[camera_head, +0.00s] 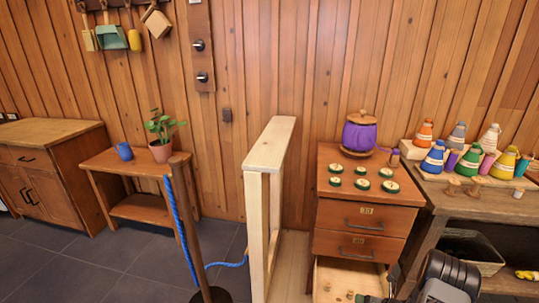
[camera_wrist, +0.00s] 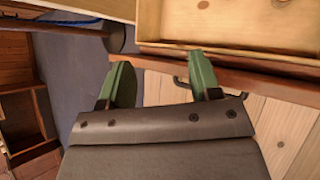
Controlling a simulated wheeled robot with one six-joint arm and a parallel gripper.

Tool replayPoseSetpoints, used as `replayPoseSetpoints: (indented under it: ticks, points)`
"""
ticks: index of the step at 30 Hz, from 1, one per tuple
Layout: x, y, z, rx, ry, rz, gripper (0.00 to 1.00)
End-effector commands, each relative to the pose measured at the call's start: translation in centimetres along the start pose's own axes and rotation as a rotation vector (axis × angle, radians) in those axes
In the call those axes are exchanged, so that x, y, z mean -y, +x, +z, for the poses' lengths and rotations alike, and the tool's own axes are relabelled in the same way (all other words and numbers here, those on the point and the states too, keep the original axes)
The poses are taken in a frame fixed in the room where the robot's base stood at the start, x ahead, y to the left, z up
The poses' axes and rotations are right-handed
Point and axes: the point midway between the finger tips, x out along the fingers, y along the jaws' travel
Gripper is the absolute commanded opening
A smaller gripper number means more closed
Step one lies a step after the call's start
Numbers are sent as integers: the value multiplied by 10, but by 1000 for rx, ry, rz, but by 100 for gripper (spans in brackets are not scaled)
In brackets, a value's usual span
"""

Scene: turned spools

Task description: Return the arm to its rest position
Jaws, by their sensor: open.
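My gripper (camera_wrist: 160,62) shows in the wrist view with its two green fingers spread apart and nothing between them. Its fingertips lie close to the front edge of an open wooden drawer (camera_wrist: 225,49); I cannot tell whether they touch it. In the head view, part of my dark arm shows at the bottom right, in front of the drawer cabinet (camera_head: 365,215). The pulled-out lowest drawer (camera_head: 325,268) holds several small wooden spools (camera_head: 350,294). My arm partly hides the drawer's right side.
Several green-rimmed discs (camera_head: 362,184) and a purple pot (camera_head: 359,135) stand on the cabinet. A workbench (camera_head: 500,205) with coloured bottles is at right. A pale wooden partition (camera_head: 253,225) and a post with blue rope (camera_head: 185,225) stand left. Grey floor (camera_head: 90,270) is clear farther left.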

Motion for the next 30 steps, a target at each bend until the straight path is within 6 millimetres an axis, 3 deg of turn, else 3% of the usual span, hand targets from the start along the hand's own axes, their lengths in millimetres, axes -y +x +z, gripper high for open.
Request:
replayPoseSetpoints:
  ticks: [4, 6, 8, 11, 17, 21, 27, 30]
  points:
    - [25, -20, -2, -8, 444, -244, 58]
    - [29, -41, 6, 28, 718, -398, 58]
    - [26, -66, 19, 91, 964, -532, 58]
    - [2, -113, 42, 247, 1369, -734, 58]
    - [-102, -211, 79, 645, 2078, -985, 58]
    - [-191, -266, 91, 856, 2441, -1043, 58]
    - [-313, -330, 96, 945, 2778, -1024, 58]
    - [-360, -354, 99, 884, 2843, -968, 58]
